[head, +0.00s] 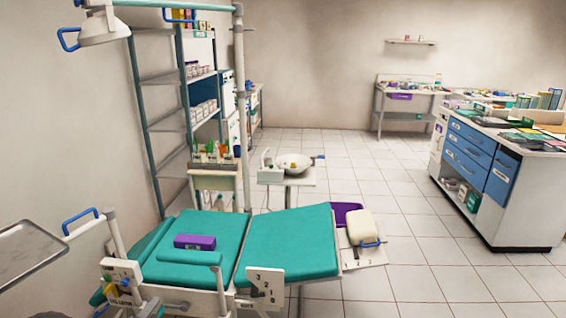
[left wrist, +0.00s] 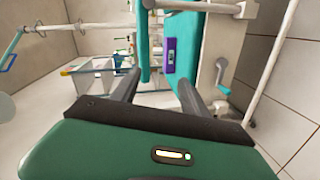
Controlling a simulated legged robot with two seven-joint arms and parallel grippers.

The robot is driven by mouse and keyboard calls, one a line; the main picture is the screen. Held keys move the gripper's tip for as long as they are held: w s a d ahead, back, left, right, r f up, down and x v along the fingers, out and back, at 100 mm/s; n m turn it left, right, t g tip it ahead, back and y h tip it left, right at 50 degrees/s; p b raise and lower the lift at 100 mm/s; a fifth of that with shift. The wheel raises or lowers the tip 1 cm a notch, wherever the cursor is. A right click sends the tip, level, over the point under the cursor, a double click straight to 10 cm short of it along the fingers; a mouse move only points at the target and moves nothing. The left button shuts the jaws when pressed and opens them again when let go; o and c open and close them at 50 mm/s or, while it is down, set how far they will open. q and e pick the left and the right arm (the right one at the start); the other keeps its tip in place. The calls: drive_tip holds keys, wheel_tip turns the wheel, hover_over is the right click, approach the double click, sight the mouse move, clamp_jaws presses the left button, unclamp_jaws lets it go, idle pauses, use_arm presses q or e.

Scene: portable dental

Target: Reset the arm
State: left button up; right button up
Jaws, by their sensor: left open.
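My left gripper (left wrist: 158,88) shows in the left wrist view with its two grey fingers spread apart and nothing between them. Beyond the fingers is the teal dental chair (left wrist: 190,60) with a purple box (left wrist: 169,55) on it. In the head view the chair (head: 290,245) stands in front of me with the purple box (head: 195,242) on its seat. I cannot make out either gripper in the head view. My right gripper shows in neither view.
A metal tray (head: 28,250) on a blue-handled arm is at the left. A lamp (head: 100,27) hangs above. Shelves (head: 165,110) stand behind the chair. A blue-drawered cabinet (head: 480,160) is at right. Tiled floor (head: 430,270) is open between chair and cabinet.

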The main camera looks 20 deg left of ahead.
use_arm(q)
drive_tip(key=w+d+r+m+g+h, duration=0.1)
drive_tip(key=w+d+m+g, duration=0.15)
drive_tip(key=d, duration=0.45)
drive_tip(key=w+d+r+m+g, duration=0.15)
drive_tip(key=d+m, duration=0.25)
drive_tip(key=d, duration=0.4)
drive_tip(key=w+d+r+m+g+h, duration=0.1)
drive_tip(key=d+m+g, duration=0.25)
drive_tip(key=d, duration=0.35)
drive_tip(key=s+d+r+m+g+h, duration=0.2)
drive_tip(key=s+d+m+g, duration=0.45)
drive_tip(key=s+d, duration=1.05)
wheel_tip(320, 180, up, 15)
drive_tip(key=d+m+t+p, duration=0.1)
drive_tip(key=d+m+p, duration=0.1)
drive_tip(key=p, duration=1.3)
drive_tip(key=shift+w+d+f+h, duration=0.15)
drive_tip(key=shift+w+d+h, duration=0.05)
drive_tip(key=shift+h, duration=0.1)
drive_tip(key=shift+c, duration=0.4)
